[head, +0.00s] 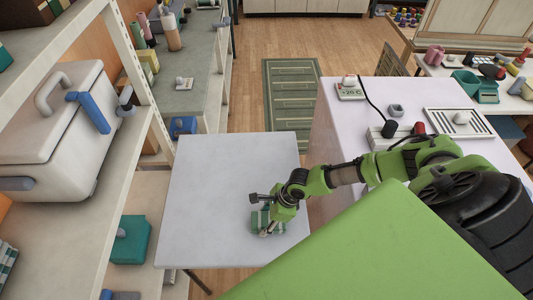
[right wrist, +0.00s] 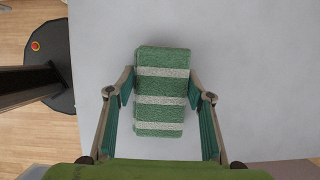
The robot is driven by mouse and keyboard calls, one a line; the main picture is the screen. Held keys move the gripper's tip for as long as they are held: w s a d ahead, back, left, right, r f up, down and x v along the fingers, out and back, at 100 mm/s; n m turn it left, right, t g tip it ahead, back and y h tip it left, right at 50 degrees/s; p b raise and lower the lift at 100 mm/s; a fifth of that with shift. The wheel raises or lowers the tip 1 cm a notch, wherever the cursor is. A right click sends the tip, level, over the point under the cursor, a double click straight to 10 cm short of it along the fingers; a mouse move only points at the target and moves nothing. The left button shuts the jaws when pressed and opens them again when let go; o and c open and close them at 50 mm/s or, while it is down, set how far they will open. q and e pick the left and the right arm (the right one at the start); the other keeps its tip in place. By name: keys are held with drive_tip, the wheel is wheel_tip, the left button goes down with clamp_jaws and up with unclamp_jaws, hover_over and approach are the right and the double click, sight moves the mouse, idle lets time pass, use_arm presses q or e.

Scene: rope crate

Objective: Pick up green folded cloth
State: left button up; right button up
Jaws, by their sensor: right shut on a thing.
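The green folded cloth (head: 259,222) with pale stripes is at the front right of the grey-white table (head: 220,175). In the right wrist view the cloth (right wrist: 162,115) lies between the two fingers, with bare tabletop around it. My right gripper (head: 268,222) is over the cloth and shut on it, with the fingertips against its left and right sides. I cannot tell whether the cloth rests on the table or is slightly above it. The gripper hides part of the cloth in the head view. My left gripper is not in view.
A shelf (head: 128,150) with a white cooler box (head: 55,135) stands at the left. A pale counter (head: 345,125) with a scale-like device (head: 350,92) and a dish rack (head: 460,122) is at the right. The rest of the small table is clear.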

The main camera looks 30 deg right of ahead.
sight(261, 220)
drive_tip(key=shift+r, duration=0.15)
drive_tip(key=shift+r+b, duration=0.3)
drive_tip(key=shift+r, duration=0.05)
wheel_tip(261, 220, up, 2)
drive_tip(key=shift+r+b, duration=0.2)
drive_tip(key=shift+b, duration=0.25)
drive_tip(key=s+r+p, duration=0.2)
drive_tip(key=s+r, duration=0.8)
drive_tip(key=s, duration=0.4)
